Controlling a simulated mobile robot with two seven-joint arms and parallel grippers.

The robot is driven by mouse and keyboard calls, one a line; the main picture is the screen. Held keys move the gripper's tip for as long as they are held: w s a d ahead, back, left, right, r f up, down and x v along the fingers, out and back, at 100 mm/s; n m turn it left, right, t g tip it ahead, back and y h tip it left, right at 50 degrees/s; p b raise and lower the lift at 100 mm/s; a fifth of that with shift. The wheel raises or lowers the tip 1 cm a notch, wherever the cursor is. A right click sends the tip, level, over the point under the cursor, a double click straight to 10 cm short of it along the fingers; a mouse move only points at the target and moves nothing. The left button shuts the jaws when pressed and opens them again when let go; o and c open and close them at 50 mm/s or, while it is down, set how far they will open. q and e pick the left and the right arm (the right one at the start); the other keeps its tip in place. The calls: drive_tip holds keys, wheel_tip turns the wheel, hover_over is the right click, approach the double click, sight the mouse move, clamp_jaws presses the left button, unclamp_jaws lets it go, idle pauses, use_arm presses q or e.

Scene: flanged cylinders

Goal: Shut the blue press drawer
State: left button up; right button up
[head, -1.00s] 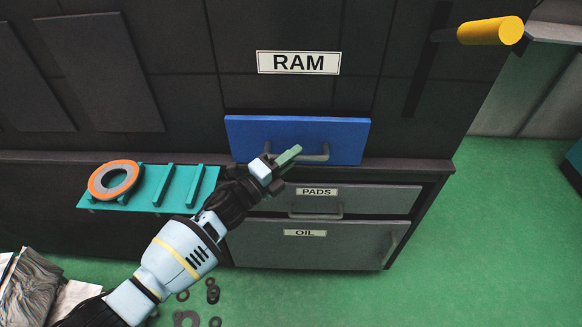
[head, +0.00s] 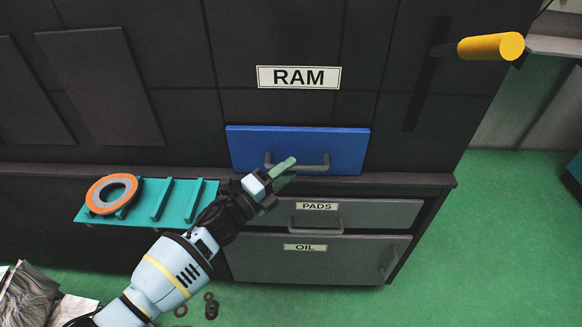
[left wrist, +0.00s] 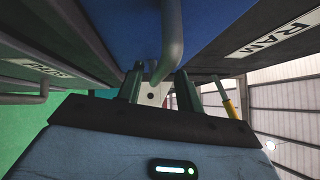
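The blue drawer front (head: 297,143) is below the RAM label (head: 298,77) on the dark press, with a grey bar handle (head: 312,166). How far it stands out from the press is hard to tell in the head view. My left gripper (head: 286,168) is at the left part of this handle, its green fingers pointing toward the drawer. In the left wrist view, the two fingers (left wrist: 160,88) are apart, and the handle (left wrist: 172,38) runs down in front of the gap between them; contact is unclear. The blue front (left wrist: 125,25) fills the top there. My right gripper is not visible.
Below are the grey PADS drawer (head: 375,212) and OIL drawer (head: 345,262). A teal rack (head: 186,208) with an orange-rimmed ring (head: 91,198) juts out at left. A yellow lever (head: 488,47) sticks out at upper right. Green floor (head: 490,240) lies open at right.

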use_arm(q)
drive_tip(key=v, duration=0.6)
drive_tip(key=shift+f, duration=0.1)
idle(0.4)
